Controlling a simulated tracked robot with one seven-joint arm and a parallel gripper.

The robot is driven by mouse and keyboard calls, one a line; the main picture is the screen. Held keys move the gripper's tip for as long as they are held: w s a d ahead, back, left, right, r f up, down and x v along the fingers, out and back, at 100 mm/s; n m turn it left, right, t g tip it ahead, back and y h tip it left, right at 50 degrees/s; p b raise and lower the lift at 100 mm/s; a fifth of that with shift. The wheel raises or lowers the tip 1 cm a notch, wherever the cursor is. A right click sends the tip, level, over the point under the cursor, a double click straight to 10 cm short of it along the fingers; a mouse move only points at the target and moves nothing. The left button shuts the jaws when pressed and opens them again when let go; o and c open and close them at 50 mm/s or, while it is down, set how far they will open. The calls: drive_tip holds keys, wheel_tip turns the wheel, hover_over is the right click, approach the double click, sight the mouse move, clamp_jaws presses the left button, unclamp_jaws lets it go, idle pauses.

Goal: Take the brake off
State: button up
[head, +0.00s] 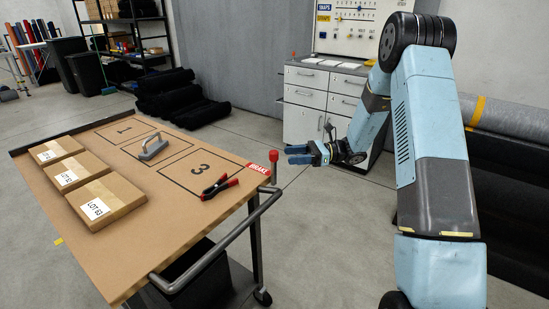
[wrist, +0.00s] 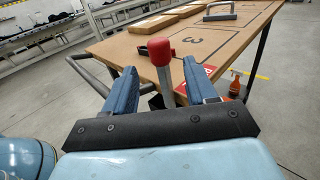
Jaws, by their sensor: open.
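The brake lever, a grey rod with a red knob (head: 273,156), stands upright at the cart's near right corner, beside a red BRAKE label (head: 258,168). In the wrist view the red knob (wrist: 161,50) and its grey rod show ahead, between the two blue fingers in the picture. My gripper (head: 298,155) is open and empty. In the head view it is to the right of the knob, with its fingers pointing left toward it and a gap between them. In the wrist view my gripper (wrist: 160,85) shows both fingers apart. Contact with the lever is not seen.
The wheeled cart top (head: 140,205) holds three LOT boxes (head: 75,175), a grey handle (head: 153,147) and a black-and-red clamp (head: 219,187). A tubular push handle (head: 225,245) runs along its near edge. A drawer cabinet (head: 305,100) stands behind.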

sight(274, 157)
drive_tip(key=a, duration=0.4)
drive_tip(key=s+a, duration=0.1)
drive_tip(key=a, duration=0.2)
drive_tip(key=shift+c, duration=0.4)
